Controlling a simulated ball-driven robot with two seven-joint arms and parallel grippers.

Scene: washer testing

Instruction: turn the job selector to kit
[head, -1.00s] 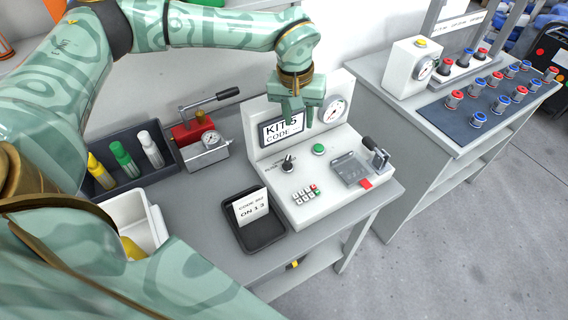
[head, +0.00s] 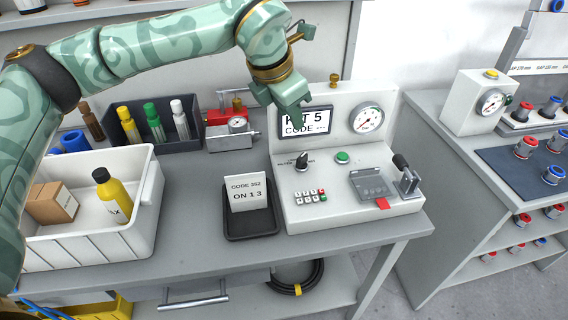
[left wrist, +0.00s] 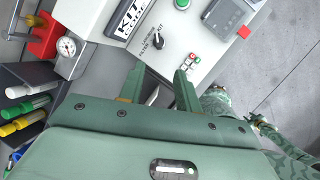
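The job selector (head: 303,162) is a small black knob on the white test box (head: 395,206), left of the green button. It also shows in the left wrist view (left wrist: 157,41), with labels around it; I cannot read for certain which one it points at. The screen (head: 305,122) behind it shows "KIT 5" and "CODE ---", partly covered by my gripper. My left gripper (head: 297,113) is above and behind the knob, apart from it. In the left wrist view its two fingers (left wrist: 158,82) are spread and empty. The knob lies beyond the fingertips. My right gripper cannot be made out clearly.
A black tray with a card (head: 246,191) stands left of the box. A white bin (head: 140,225) and red clamp device (head: 230,137) are further left. A second bench stands right, across a gap.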

